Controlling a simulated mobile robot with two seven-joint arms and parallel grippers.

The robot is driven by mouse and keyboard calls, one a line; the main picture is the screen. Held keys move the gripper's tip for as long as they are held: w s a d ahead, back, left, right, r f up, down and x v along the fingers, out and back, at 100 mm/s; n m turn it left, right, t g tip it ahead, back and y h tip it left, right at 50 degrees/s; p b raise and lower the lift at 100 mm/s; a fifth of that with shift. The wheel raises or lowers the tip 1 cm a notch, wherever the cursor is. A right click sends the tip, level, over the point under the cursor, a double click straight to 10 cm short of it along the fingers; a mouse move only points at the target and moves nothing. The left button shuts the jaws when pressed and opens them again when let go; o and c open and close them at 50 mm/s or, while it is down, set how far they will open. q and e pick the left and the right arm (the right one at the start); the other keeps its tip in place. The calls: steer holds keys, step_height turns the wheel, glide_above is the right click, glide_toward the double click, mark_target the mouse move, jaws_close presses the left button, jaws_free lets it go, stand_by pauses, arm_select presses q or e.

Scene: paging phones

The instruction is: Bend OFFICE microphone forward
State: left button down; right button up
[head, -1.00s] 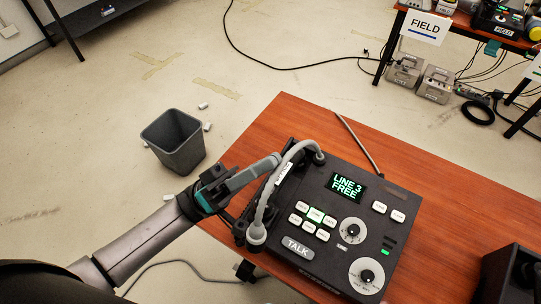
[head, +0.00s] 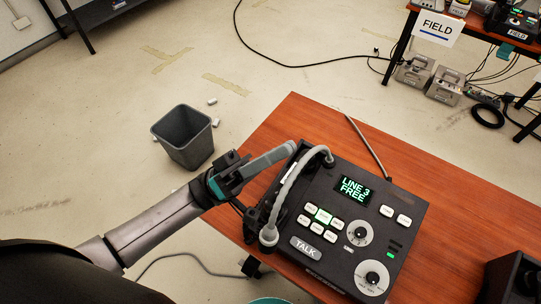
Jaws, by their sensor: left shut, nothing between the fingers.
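The paging phone (head: 400,207) is a black console on the wooden table, its lit screen reading LINE 3 FREE. A grey, ribbed microphone neck (head: 289,186) arches along its left side, from the back left corner to a rounder end near the front left. No OFFICE label is readable on the phone. My left gripper (head: 292,148) is shut and empty. Its fingers point right over the phone's back left edge, close to the neck's left side; contact is unclear. My right gripper is not in view.
A grey bin (head: 184,140) stands on the floor beyond the table (head: 470,225), with white litter around it. A black box (head: 513,277) sits at the right. Another table bears a FIELD sign (head: 436,27).

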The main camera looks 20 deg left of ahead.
arm_select(q)
steer(key=b+v, duration=0.4)
steer(key=v, duration=0.6)
steer(key=shift+a+r, duration=0.25)
